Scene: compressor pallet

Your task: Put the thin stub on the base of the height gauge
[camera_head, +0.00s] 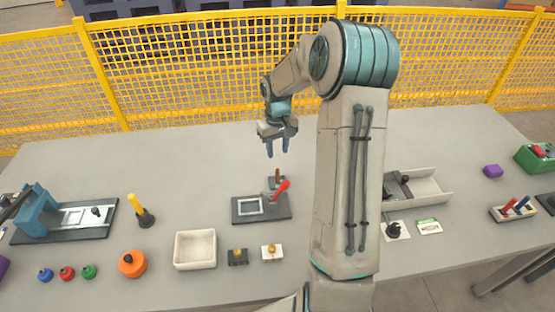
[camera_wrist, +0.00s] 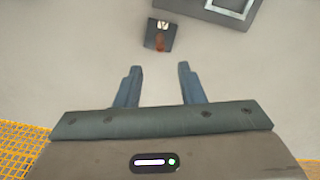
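My gripper (camera_head: 277,152) hangs above the back middle of the table, fingers pointing down. In the wrist view its two blue fingers (camera_wrist: 160,82) are apart with nothing between them. A small dark square base with a brown upright post (camera_head: 277,179) stands beyond the fingertips in the wrist view (camera_wrist: 160,35), apart from them; I cannot tell whether it is the height gauge or a stub stand. I cannot tell which piece is the thin stub.
A dark plate with a red lever (camera_head: 262,206) lies beside the small base. A white tray (camera_head: 195,250), orange knob (camera_head: 132,264), yellow-handled piece (camera_head: 141,211) and blue arched fixture (camera_head: 35,206) are at left. A grey channel (camera_head: 427,187) is right of my arm. Yellow mesh fencing borders the back.

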